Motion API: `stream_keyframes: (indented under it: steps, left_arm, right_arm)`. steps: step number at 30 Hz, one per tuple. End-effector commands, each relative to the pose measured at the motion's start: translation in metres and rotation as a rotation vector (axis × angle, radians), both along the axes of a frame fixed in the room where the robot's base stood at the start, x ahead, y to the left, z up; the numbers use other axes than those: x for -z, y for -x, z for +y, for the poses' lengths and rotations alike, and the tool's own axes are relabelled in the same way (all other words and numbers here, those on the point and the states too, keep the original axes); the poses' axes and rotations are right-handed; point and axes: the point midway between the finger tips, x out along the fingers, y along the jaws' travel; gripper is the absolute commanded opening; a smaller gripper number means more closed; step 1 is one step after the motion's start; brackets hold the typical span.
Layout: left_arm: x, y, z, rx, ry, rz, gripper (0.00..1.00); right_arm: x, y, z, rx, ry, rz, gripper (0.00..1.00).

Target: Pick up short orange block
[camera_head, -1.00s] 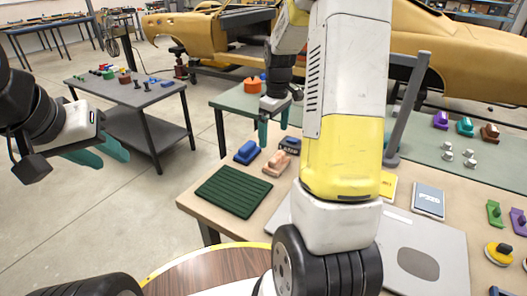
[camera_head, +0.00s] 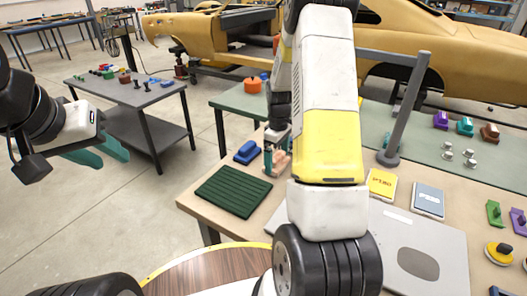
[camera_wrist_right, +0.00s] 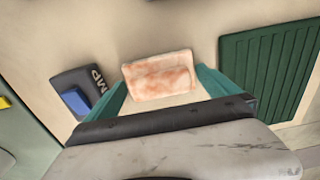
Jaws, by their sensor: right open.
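The short orange block (camera_head: 281,166), pale orange with whitish patches, lies on the tan table to the right of a blue block. In the right wrist view the block (camera_wrist_right: 159,73) sits ahead, between the teal fingers. My right gripper (camera_head: 274,161) is open, pointing down at the block, with one finger to either side; I cannot tell whether they touch it. Its fingers also frame the block in the right wrist view (camera_wrist_right: 160,88). My left gripper (camera_head: 98,154) is open and empty, out over the floor at the left.
A blue block (camera_head: 247,152) and a dark green ridged mat (camera_head: 232,190) lie left of the orange block. A dark box with a blue piece (camera_wrist_right: 82,92) is close beside it.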

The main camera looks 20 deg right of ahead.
Motion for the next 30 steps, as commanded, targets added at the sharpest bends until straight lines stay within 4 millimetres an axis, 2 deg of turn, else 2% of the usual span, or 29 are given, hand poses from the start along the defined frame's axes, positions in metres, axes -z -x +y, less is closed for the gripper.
stream_keyframes:
  steps: [5,14,23,30]
  left_arm:
    - [0.000,0.000,0.000,0.000,0.000,0.000,0.36]
    - [0.000,0.000,0.000,0.000,0.000,0.000,0.36]
    - [0.000,0.000,0.000,0.000,0.000,0.000,0.36]
    - [0.000,0.000,0.000,0.000,0.000,0.000,0.36]
  right_arm:
    - [0.000,0.000,0.000,0.000,0.000,0.000,1.00]
    - [0.000,0.000,0.000,0.001,0.001,-0.001,0.43]
    - [-0.004,0.000,0.000,0.001,0.000,-0.001,0.43]
    - [-0.030,-0.001,-0.001,0.001,0.001,-0.005,0.43]
